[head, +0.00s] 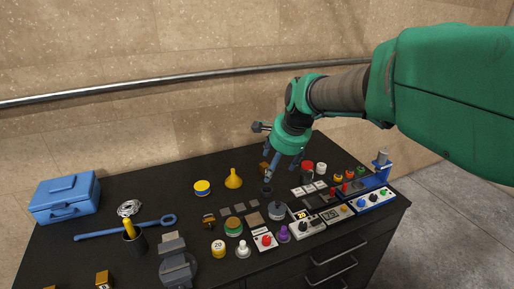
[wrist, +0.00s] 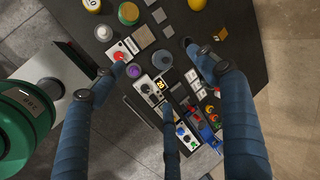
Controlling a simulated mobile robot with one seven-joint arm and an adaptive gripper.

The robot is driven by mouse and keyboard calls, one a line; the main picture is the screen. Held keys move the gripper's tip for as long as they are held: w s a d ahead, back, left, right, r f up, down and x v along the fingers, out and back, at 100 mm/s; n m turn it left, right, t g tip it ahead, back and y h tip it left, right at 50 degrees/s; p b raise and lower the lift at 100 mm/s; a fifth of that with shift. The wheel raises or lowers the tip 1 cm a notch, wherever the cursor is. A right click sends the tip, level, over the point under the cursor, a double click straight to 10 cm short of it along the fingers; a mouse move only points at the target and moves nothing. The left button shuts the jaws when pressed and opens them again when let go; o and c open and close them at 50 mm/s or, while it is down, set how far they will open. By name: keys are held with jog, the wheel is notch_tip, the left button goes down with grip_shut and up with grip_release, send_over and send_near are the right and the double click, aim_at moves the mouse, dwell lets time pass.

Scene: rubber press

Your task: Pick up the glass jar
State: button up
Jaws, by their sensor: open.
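A round grey, glass-looking vessel (head: 277,211) with a small dark knob on top stands upright on the black bench, right of the middle; it may be the glass jar, but I cannot tell for sure. It also shows in the wrist view (wrist: 163,61), between my spread fingers. My gripper (head: 280,172) hangs fingers-down above the bench, behind this vessel in the head view. In the wrist view my gripper (wrist: 155,60) has its fingers wide apart, with nothing held. A green-rimmed round item (head: 233,226) stands left of the vessel.
A yellow funnel (head: 233,180) stands behind. A vise (head: 178,266) and blue toolbox (head: 65,198) are at left.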

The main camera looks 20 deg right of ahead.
jog(key=w+d+f+m+p, duration=0.2)
jog(key=w+d+m, duration=0.3)
jog(key=w+d, duration=0.25)
jog(key=m+p, duration=0.6)
jog(key=m, duration=0.9)
send_near(310, 166)
jog(key=shift+w+f, duration=0.3)
jog(key=shift+f, duration=0.2)
jog(key=shift+b+x, duration=0.65)
jog(key=shift+x, duration=3.65)
jog(key=shift+s+f, duration=0.1)
